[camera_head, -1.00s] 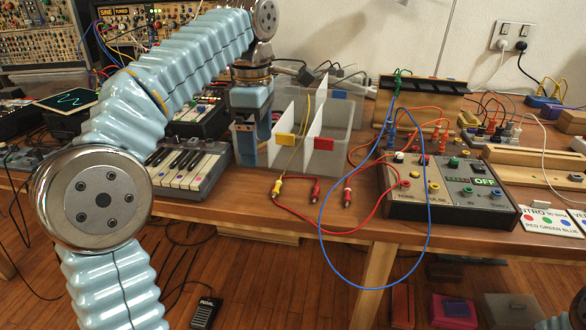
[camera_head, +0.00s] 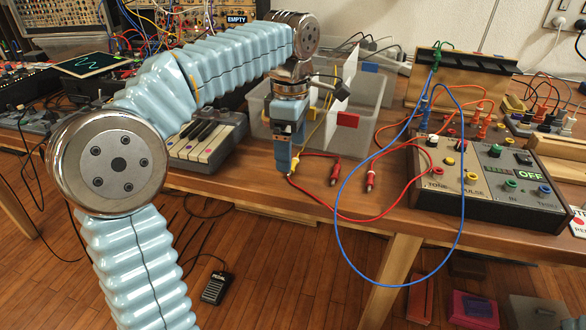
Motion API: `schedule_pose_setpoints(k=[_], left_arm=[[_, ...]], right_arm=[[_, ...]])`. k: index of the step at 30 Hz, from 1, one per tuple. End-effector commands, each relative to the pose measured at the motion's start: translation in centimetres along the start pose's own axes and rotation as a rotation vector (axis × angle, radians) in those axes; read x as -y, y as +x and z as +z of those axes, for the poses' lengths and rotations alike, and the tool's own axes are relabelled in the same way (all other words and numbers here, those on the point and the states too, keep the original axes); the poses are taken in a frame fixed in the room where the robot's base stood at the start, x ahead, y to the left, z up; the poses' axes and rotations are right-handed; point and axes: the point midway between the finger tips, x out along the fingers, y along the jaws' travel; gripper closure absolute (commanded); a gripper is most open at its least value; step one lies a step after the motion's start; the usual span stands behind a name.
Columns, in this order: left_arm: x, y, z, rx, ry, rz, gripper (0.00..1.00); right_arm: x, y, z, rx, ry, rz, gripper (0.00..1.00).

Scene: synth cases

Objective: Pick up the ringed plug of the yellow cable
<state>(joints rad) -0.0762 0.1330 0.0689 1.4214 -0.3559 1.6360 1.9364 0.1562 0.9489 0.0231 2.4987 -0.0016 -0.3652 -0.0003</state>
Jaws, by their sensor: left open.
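The yellow cable (camera_head: 326,112) hangs over the front of the clear bin and runs down to a yellow plug (camera_head: 294,166) near the table's front edge. Its plug is partly hidden by my left gripper (camera_head: 286,166); I cannot make out a ring on it. My left gripper points down, open, with its fingertips right at the plug in the picture. I cannot tell whether they touch it or whether it lies between the fingers. My right gripper is not in view.
Two red plugs (camera_head: 336,173) lie to the right, with a red cable (camera_head: 372,217) looping in front. A blue cable (camera_head: 338,212) hangs past the table edge. The clear bin (camera_head: 357,143) stands behind; a keyboard (camera_head: 205,142) is left, a control box (camera_head: 487,193) right.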

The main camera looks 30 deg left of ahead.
Motion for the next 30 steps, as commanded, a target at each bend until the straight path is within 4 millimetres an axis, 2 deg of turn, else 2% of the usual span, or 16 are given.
schedule_pose_setpoints(k=[1,3,6,14,25,26,30], left_arm=[[-0.1,1.2,0.1,-0.001,0.001,-0.003,0.07],[-0.1,2.2,0.1,-0.001,0.000,-0.002,0.07],[-0.1,3.2,0.1,0.000,-0.001,-0.001,0.07],[-0.1,3.4,0.2,0.000,0.000,0.000,0.07],[-0.1,3.4,0.2,0.000,0.000,0.000,0.64],[-0.1,3.4,0.2,0.000,0.000,0.000,0.67],[-0.1,3.4,0.2,0.000,0.000,0.000,0.67]], right_arm=[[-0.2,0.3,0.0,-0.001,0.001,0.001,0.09],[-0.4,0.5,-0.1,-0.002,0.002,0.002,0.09],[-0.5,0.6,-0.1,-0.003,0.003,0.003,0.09],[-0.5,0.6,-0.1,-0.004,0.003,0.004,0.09],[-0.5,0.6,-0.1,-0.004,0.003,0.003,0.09],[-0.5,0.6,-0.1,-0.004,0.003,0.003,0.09],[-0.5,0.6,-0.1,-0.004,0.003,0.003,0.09]])
